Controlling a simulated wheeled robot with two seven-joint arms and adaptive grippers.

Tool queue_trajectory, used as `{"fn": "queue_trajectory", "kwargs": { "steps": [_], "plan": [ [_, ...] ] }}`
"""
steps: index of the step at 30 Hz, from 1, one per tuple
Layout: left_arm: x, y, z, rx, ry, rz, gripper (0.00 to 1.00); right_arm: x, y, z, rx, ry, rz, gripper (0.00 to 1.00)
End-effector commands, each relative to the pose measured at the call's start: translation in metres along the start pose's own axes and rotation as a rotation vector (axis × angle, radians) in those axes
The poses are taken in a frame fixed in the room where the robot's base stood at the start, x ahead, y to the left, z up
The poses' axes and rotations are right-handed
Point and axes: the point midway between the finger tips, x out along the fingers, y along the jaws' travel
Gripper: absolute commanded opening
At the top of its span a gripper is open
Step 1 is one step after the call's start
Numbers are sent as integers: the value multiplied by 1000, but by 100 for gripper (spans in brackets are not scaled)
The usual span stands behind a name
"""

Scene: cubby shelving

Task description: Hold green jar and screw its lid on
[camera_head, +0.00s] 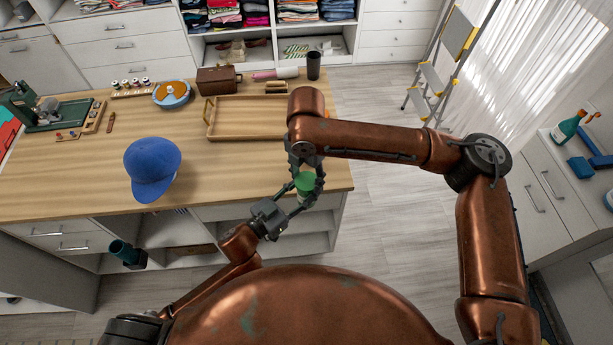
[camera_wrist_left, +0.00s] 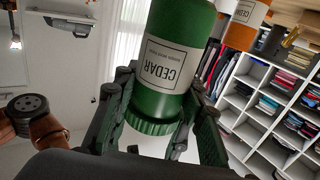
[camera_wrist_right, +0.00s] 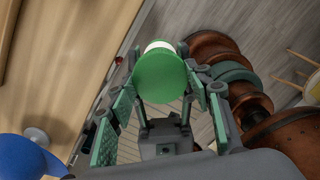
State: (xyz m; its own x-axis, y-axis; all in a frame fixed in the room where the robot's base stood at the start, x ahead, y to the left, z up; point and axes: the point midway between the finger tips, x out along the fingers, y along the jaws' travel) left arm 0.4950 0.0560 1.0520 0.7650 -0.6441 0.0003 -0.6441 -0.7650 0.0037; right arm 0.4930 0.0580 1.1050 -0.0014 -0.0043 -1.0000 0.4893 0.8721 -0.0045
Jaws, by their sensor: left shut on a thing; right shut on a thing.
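The green jar (camera_wrist_left: 180,60) has a white label reading CEDAR, upside down in the left wrist view. A ridged green band (camera_wrist_left: 152,124), which looks like the lid's grip ring, is at the end nearest my left palm. My left gripper (camera_head: 296,206) is shut around that end, with one finger on each side. My right gripper (camera_head: 305,168) is shut around the jar's other end from above. In the right wrist view, the jar's flat round green face (camera_wrist_right: 160,78) sits between its fingertips. I cannot tell how tightly the lid sits.
A stepladder (camera_head: 440,70) stands at the back right.

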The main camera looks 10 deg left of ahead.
Motion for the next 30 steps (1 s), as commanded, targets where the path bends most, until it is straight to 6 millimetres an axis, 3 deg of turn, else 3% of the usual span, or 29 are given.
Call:
{"fn": "queue_trajectory", "kwargs": {
  "steps": [30],
  "plan": [
    [0,1,-1,1,2,2,0,1,1,-1,2009,2,0,17]
  ]
}}
